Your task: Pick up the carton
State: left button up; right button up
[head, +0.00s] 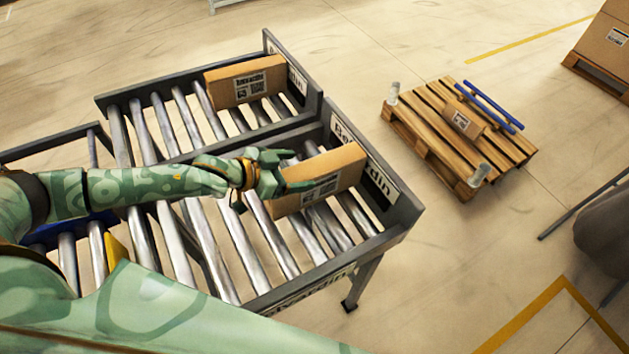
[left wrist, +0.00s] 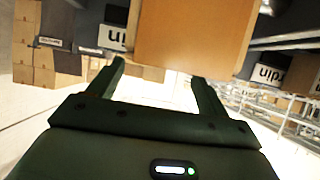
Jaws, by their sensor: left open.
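A brown carton (head: 325,178) with a white label stands on the near roller lane, close to its end plate. My left gripper (head: 290,170) is at the carton's left end in the head view, with its fingers apart. In the left wrist view the carton (left wrist: 192,38) fills the top middle, just beyond the open fingers (left wrist: 160,82). I cannot tell whether a finger touches it. A second labelled carton (head: 247,82) sits on the far roller lane, away from the gripper. My right gripper is not in view.
The roller conveyor (head: 262,303) has dark side rails and end plates. A wooden pallet (head: 425,143) with a small box (head: 462,121) and blue bars (head: 490,106) stands on the floor to the right. A large carton stack (head: 603,45) is at the upper right. Floor between them is clear.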

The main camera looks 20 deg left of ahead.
aim_at(309, 169)
pick_arm(q)
jog(key=b+x, duration=0.1)
jog(key=x, duration=0.3)
jog(key=shift+f, duration=0.2)
jog(key=shift+a+r, duration=0.1)
jog(key=shift+c, duration=0.6)
jog(key=c, duration=1.5)
grip_shut()
jog(key=shift+r, duration=0.1)
